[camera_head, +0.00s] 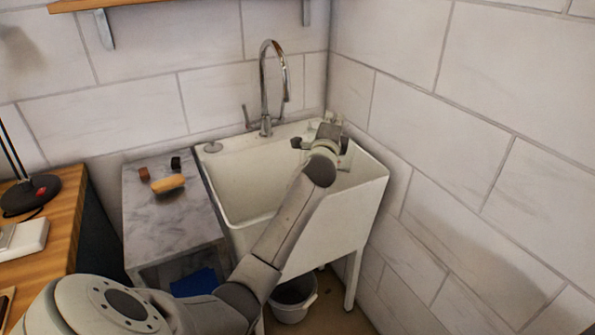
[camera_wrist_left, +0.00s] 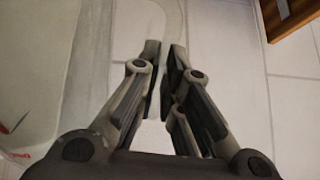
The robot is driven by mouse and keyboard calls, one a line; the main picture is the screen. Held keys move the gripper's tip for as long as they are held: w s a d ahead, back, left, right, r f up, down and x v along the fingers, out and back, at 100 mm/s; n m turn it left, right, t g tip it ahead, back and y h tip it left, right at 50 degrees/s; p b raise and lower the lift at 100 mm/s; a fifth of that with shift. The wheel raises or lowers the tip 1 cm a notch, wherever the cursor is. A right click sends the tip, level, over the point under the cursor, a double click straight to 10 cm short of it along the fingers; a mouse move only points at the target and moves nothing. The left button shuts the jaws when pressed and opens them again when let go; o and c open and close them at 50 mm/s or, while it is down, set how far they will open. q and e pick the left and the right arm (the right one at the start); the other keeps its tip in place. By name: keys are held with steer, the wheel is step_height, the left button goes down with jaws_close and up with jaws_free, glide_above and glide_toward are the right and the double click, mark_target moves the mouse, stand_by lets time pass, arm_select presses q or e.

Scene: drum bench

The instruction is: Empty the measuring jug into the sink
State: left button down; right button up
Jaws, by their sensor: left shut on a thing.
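The white sink (camera_head: 255,180) stands in the corner under a tall chrome tap. My left arm reaches across the sink, and my left gripper (camera_head: 318,143) is over its right end, near the back corner. In the left wrist view my left gripper (camera_wrist_left: 165,60) has its fingers close together, shut on a thin part that they mostly hide. The measuring jug does not show clearly; it is largely hidden by my wrist in the head view, and its tilt and contents cannot be told. My right gripper is in neither view.
The chrome tap (camera_head: 266,95) rises left of my gripper. A marble-topped stand (camera_head: 165,225) left of the sink holds a brush (camera_head: 168,184) and small dark blocks. Tiled walls close in behind and to the right. A bucket (camera_head: 292,300) is below the sink.

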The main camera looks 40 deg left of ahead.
mark_target(320, 118)
arm_select(q)
steer(key=shift+s+a+r+n+p, duration=0.2)
steer(key=shift+a+r+n+p, duration=0.1)
steer(key=shift+a, duration=0.1)
steer(key=shift+s+a+r+n+p, duration=0.15)
steer(key=shift+s+a+n+p, duration=0.1)
steer(key=shift+a+n, duration=0.1)
